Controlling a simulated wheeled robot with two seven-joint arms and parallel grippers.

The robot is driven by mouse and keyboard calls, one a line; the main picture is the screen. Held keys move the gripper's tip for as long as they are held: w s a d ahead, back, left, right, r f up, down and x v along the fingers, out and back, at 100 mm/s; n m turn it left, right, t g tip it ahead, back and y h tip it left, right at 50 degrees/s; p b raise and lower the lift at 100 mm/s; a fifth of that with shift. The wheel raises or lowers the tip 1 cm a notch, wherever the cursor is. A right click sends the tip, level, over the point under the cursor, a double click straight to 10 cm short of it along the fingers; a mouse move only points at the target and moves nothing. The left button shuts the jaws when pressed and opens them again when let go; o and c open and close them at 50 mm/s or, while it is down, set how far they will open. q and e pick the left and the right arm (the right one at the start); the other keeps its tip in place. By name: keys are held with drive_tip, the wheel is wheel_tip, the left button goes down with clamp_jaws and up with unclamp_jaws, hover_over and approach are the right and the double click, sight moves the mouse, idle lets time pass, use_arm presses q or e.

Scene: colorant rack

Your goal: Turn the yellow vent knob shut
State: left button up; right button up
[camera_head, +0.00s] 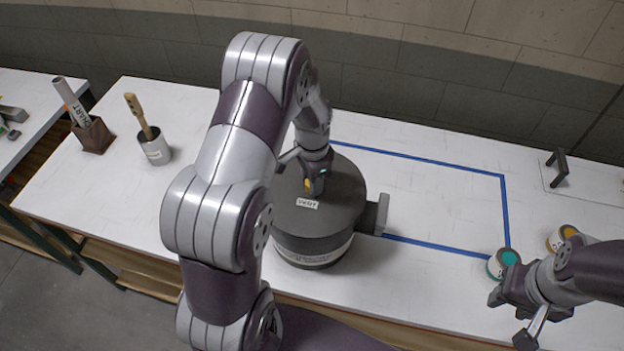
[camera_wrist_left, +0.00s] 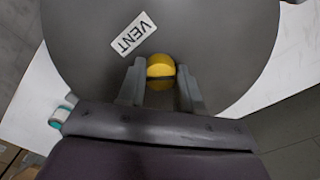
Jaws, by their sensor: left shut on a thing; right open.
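The yellow vent knob (camera_wrist_left: 161,70) sits on top of a dark grey round drum (camera_head: 345,200), close to a white label reading VENT (camera_wrist_left: 133,35). A sliver of the knob shows in the head view (camera_head: 307,185). My left gripper (camera_wrist_left: 161,88) points down from above and is shut on the knob, one finger on each side. A dark line crosses the knob between the fingers. My left arm hides part of the drum in the head view. My right gripper (camera_head: 508,315) is open and empty at the lower right, near a teal-topped can.
A blue tape outline (camera_head: 440,165) marks the white table right of the drum. The teal-topped can (camera_head: 503,263) and a yellow-topped can (camera_head: 562,238) stand at right. A grey can with a brush (camera_head: 154,150) and a brown holder (camera_head: 93,136) stand at left.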

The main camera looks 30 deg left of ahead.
use_arm(q)
drive_tip(key=m, duration=0.5)
drive_tip(key=shift+w+m+b, duration=0.1)
drive_tip(key=shift+m+b, duration=0.2)
drive_tip(key=shift+b, duration=0.05)
drive_tip(key=m, duration=0.5)
drive_tip(key=shift+r, duration=0.1)
drive_tip(key=shift+m, duration=0.3)
drive_tip(key=o, duration=1)
drive_tip(key=shift+o, duration=0.2)
drive_tip(key=shift+b, duration=0.3)
